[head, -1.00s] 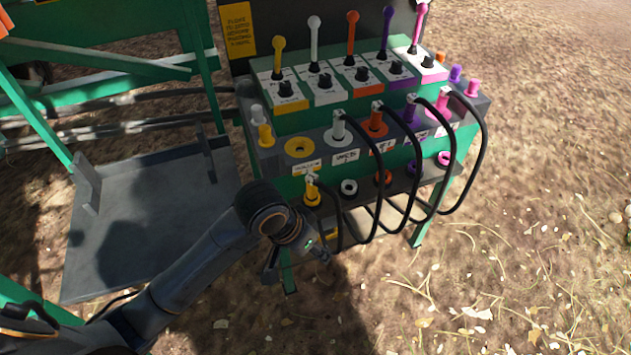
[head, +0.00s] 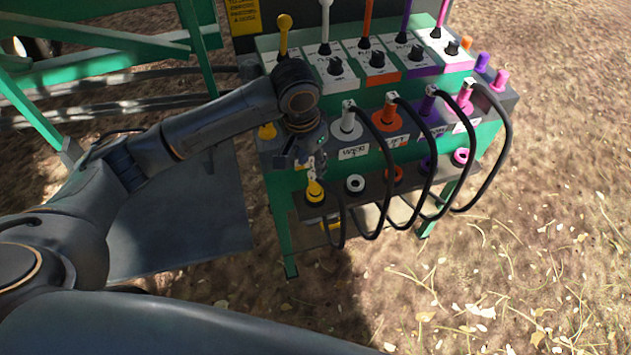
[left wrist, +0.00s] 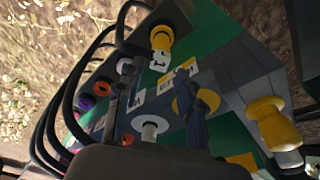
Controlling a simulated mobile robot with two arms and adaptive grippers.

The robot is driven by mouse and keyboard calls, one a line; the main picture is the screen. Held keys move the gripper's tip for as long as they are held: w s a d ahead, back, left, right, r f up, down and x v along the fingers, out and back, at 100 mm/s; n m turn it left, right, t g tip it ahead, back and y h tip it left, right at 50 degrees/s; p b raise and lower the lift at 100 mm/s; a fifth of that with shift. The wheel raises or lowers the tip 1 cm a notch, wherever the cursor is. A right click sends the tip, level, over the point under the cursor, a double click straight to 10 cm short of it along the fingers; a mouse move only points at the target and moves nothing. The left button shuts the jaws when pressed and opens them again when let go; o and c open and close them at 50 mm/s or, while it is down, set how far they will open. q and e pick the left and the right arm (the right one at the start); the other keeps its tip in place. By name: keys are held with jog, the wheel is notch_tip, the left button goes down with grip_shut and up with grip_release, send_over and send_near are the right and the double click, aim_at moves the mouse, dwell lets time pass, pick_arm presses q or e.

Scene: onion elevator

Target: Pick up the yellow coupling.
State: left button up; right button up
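The yellow coupling (head: 314,190) sits upright in the lower row of the panel at its left end, with a black hose on it. In the left wrist view the yellow coupling (left wrist: 162,38) lies ahead of the fingertips, near the top of the picture. My left gripper (head: 303,160) is just above and slightly left of it in the head view. In the left wrist view the left gripper (left wrist: 160,88) has its two fingers spread apart with nothing between them. The arm hides the upper yellow socket in the head view; a finger partly covers that yellow socket (left wrist: 207,99) in the left wrist view.
White (head: 348,120), orange (head: 390,115), purple and pink couplings with looping black hoses stand right of my gripper. Coloured levers (head: 325,25) rise behind. A yellow plug (left wrist: 272,125) shows at right in the left wrist view. Ground right of the stand is clear.

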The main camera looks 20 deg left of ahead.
aim_at(313, 173)
pick_arm(q)
jog(key=f, duration=0.3)
jog(key=w+f, duration=0.1)
jog(key=f, duration=0.4)
jog(key=shift+w+d+f, duration=0.2)
jog(key=shift+f, duration=0.1)
grip_shut()
